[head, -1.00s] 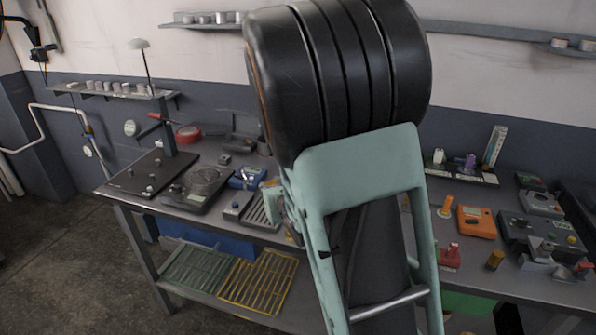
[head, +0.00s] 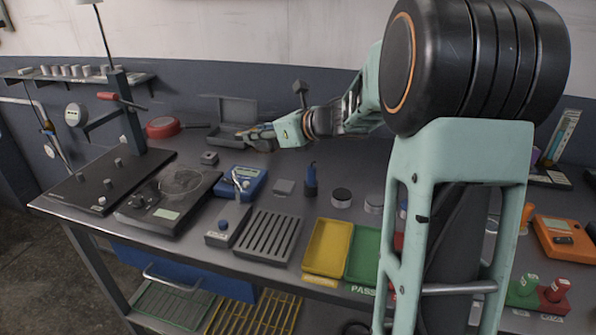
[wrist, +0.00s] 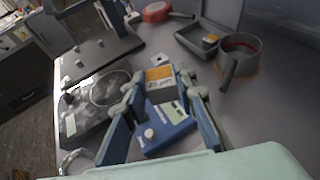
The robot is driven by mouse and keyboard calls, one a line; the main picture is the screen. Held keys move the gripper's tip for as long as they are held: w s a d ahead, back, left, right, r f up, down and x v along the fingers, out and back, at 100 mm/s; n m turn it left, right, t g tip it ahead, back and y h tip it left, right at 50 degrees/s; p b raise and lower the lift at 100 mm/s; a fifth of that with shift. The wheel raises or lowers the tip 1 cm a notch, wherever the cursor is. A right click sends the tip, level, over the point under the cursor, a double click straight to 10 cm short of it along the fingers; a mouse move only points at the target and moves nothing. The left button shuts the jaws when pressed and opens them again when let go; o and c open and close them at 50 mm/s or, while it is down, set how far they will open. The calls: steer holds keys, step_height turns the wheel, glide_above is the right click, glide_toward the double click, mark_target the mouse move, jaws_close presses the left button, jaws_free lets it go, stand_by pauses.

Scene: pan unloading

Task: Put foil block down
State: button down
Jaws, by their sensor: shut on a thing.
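My gripper (wrist: 159,80) is shut on a small grey block with an orange-and-white label, the foil block (wrist: 160,75). The block sits between the fingertips in the wrist view, above the bench. In the head view my gripper (head: 257,135) is in front of the open grey case (head: 238,110), and the block cannot be made out there. The scale (head: 168,198) stands to the left and nearer; its round pan looks empty. It also shows at left in the wrist view (wrist: 85,118).
A blue meter (head: 240,181) lies below my gripper. A red round dish (head: 163,128) is left of the case. A grey cup with a handle (wrist: 240,55) is at right in the wrist view. A slotted rack (head: 268,237), yellow tray (head: 328,246) and green tray (head: 362,254) line the front.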

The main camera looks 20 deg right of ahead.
steer(key=shift+w+d+f, duration=0.2)
steer(key=shift+w+d, duration=0.3)
steer(key=shift+d, duration=0.05)
steer(key=d+f, duration=0.2)
steer(key=d, duration=0.2)
steer(key=w+d+f, duration=0.1)
steer(key=d+f, duration=0.2)
steer(key=d, duration=0.1)
steer(key=w+d+f, duration=0.1)
steer(key=d+f, duration=0.2)
steer(key=d, duration=0.1)
steer(key=shift+w+d+f, duration=0.1)
steer(key=shift+d+f, duration=0.5)
steer(key=shift+f, duration=0.05)
steer(key=shift+d+f, duration=0.15)
steer(key=shift+f, duration=1.55)
steer(key=shift+f+b, duration=0.25)
steer(key=shift+b, duration=0.1)
steer(key=c, duration=1.6)
jaws_free()
steer(key=shift+r, duration=0.1)
